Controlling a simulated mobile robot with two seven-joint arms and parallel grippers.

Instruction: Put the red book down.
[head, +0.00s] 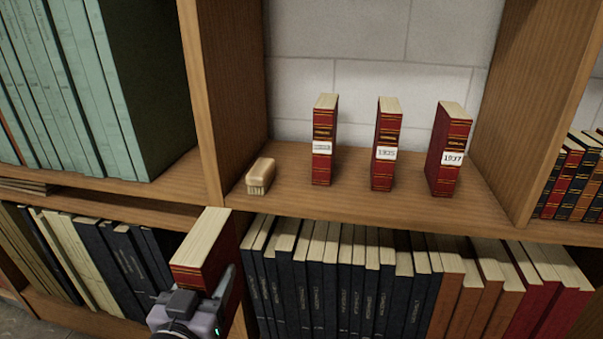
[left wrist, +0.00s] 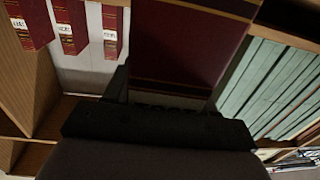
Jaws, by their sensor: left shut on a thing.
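My left gripper (head: 207,300) is shut on a red book (head: 205,250) with a pale top edge, in front of the lower shelf. The held book also fills the upper middle of the left wrist view (left wrist: 185,45). Three other red books with white labels stand upright, spaced apart, on the middle shelf board: one on the left (head: 323,140) whose label I cannot read, one marked 1935 (head: 386,143) and one marked 1937 (head: 447,150). My right gripper is not in view.
A small brush (head: 261,176) lies on the middle shelf board (head: 350,195), left of the standing books. Wooden uprights (head: 222,90) bound this bay. Green volumes (head: 150,80) fill the left bay. Dark books (head: 330,280) pack the shelf below. Bare board shows between brush and leftmost red book.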

